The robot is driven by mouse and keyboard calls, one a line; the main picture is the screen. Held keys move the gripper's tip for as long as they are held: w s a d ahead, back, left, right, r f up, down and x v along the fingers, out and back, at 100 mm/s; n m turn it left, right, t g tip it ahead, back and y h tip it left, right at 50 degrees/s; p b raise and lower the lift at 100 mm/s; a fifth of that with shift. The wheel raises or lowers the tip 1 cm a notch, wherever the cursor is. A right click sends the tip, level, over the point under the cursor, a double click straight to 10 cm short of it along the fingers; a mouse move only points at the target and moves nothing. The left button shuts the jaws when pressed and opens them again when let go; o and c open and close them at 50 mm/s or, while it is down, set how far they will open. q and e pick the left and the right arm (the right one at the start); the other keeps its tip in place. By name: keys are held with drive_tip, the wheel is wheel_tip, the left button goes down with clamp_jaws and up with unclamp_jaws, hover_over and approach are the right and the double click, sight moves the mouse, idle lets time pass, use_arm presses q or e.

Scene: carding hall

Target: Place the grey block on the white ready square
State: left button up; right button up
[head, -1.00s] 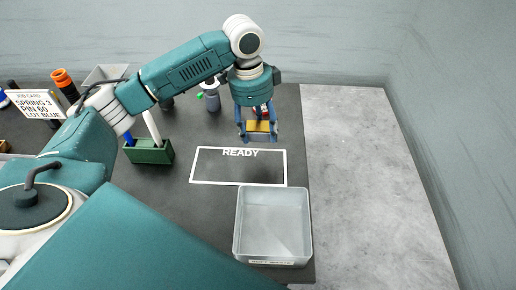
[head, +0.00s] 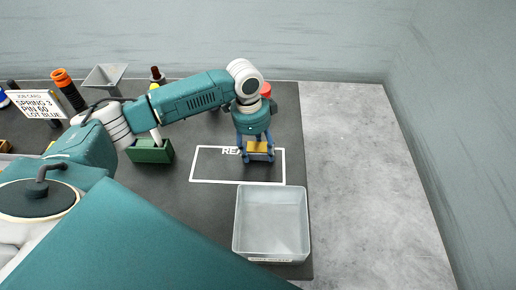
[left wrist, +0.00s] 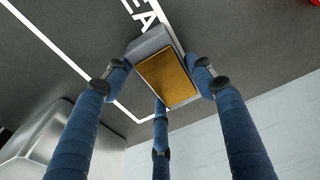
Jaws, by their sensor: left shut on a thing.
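The grey block (head: 258,156), with a brass-coloured face, is gripped in my left gripper (head: 256,150) at the right part of the white READY square (head: 237,184). The left wrist view shows the blue fingers of my left gripper (left wrist: 160,76) shut around the grey block (left wrist: 149,43), its brass face toward the camera. White lines of the square (left wrist: 60,55) and part of its lettering show behind the block. I cannot tell whether the block touches the table. The arm hides part of the word READY. My right gripper is not in view.
A clear empty bin (head: 271,226) stands just in front of the square. A green holder (head: 150,151) is to its left, and a red-topped thing (head: 266,90) stands behind my gripper. A job card (head: 36,104) and an orange-topped bottle (head: 66,88) are at far left.

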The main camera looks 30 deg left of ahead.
sight(253, 149)
use_arm(q)
drive_tip(key=o, duration=1.3)
drive_tip(key=shift+c, duration=0.2)
drive_tip(key=o, duration=0.3)
drive_tip(key=shift+o, duration=0.2)
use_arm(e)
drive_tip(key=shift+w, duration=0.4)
use_arm(q)
wheel_tip(253, 149, up, 12)
drive_tip(key=a+b, duration=0.1)
drive_tip(key=b, duration=0.1)
drive_tip(key=shift+s+a, duration=0.15)
drive_tip(key=shift+s, duration=0.15)
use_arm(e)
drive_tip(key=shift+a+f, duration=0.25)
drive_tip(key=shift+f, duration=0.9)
